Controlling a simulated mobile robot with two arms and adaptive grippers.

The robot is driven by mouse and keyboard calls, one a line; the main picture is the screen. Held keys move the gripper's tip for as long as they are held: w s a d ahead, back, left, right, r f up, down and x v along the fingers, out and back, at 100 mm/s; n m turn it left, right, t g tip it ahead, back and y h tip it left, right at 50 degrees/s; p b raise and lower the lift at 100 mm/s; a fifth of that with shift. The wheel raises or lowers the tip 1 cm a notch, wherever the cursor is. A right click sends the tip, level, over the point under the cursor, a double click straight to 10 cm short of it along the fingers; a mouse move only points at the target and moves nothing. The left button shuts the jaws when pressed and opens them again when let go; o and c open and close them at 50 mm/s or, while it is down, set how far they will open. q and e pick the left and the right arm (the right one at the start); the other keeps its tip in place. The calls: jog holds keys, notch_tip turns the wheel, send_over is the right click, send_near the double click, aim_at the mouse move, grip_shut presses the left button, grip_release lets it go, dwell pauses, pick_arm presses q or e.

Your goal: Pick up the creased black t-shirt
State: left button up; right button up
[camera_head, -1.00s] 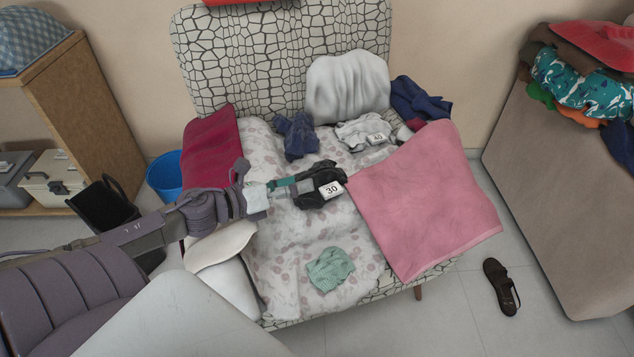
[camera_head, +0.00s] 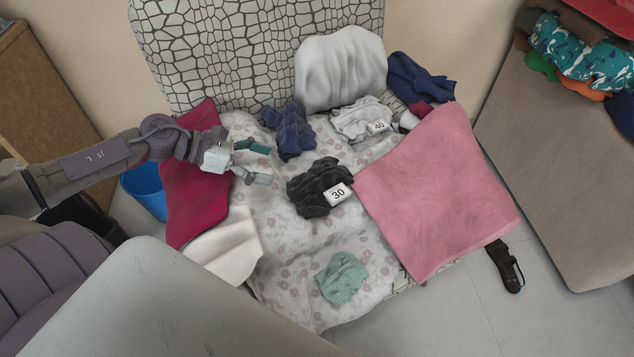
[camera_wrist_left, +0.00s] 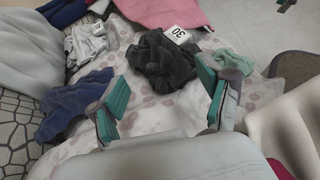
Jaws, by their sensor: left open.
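The creased black t-shirt (camera_head: 312,182) lies crumpled on the patterned sheet of the chair, with a white tag marked 30 (camera_head: 338,194) at its lower right. My left gripper (camera_head: 268,163) is open and empty to the left of the shirt, apart from it. In the left wrist view the black t-shirt (camera_wrist_left: 161,60) lies ahead, beyond the spread teal fingertips (camera_wrist_left: 163,98). My right gripper is not seen.
A navy garment (camera_head: 288,130), a grey tagged garment (camera_head: 356,119) and a green cloth (camera_head: 342,278) lie around the shirt. A pink towel (camera_head: 440,190) covers the right side. A crimson cloth (camera_head: 190,195) hangs under my left arm. Bare sheet (camera_head: 275,225) shows left of the shirt.

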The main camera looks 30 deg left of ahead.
aim_at(314, 177)
pick_arm(q)
jog(key=b+x, duration=0.1)
jog(key=x, duration=0.5)
jog(key=shift+w+d+f+b, duration=0.1)
jog(key=shift+d+f+b, duration=0.05)
jog(key=shift+d+b, duration=0.2)
jog(key=shift+w+d+f, duration=0.25)
jog(key=shift+d, duration=0.05)
jog(key=x, duration=0.4)
jog(key=shift+w+d+f+b, duration=0.1)
jog(key=shift+d+f+b, duration=0.1)
jog(key=shift+b, duration=0.1)
grip_shut()
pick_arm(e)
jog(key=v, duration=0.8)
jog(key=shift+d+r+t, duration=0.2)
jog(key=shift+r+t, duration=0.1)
